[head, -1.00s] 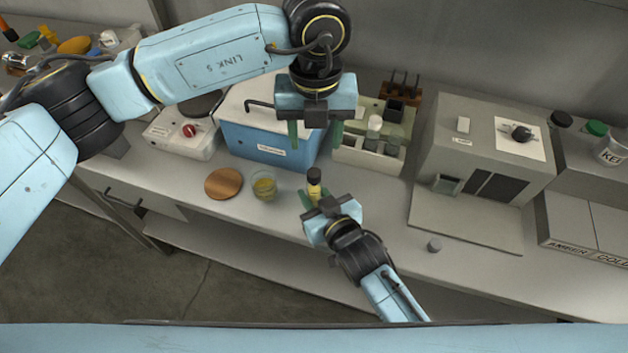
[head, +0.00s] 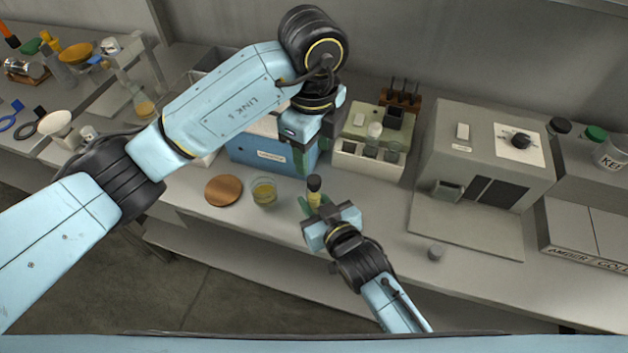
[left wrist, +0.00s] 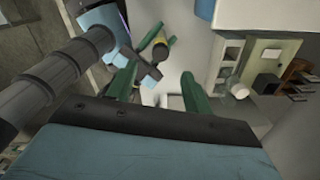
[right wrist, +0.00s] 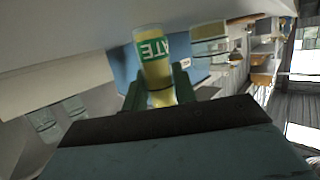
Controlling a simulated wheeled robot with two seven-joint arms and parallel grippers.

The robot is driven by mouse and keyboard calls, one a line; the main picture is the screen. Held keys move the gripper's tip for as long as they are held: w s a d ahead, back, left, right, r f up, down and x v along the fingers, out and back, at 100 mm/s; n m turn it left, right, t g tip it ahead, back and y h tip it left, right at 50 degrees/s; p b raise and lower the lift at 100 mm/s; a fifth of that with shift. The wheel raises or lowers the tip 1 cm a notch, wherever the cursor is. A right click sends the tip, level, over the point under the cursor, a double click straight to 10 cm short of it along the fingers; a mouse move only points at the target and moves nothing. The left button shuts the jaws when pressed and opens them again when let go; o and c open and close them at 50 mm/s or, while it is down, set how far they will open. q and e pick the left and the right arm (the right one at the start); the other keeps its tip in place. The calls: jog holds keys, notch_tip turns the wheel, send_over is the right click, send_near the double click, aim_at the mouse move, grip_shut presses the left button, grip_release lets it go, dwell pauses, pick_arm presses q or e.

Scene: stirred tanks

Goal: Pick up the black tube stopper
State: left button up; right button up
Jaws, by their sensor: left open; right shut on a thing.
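The black tube stopper (head: 314,183) sits on top of an upright tube with yellow contents (head: 315,199). My right gripper (head: 317,208) is shut on the tube below the stopper. The right wrist view shows the tube (right wrist: 156,70) with a green label between the fingers; I cannot make out the stopper there. My left gripper (head: 316,150) is open and empty, pointing down, above and behind the stopper. In the left wrist view the stopper (left wrist: 160,51) shows beyond the gap between the open fingers, apart from them.
A blue box (head: 262,155) stands behind the left gripper. A white rack (head: 368,163) with vials is to its right, then a grey instrument (head: 485,150). A glass beaker (head: 264,191) and a round wooden disc (head: 223,190) lie left of the tube. The front right counter is mostly clear.

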aim_at(314, 179)
pick_arm(q)
jog(key=shift+d+f, duration=0.1)
jog(key=shift+f, duration=3.55)
jog(key=c, duration=1.1)
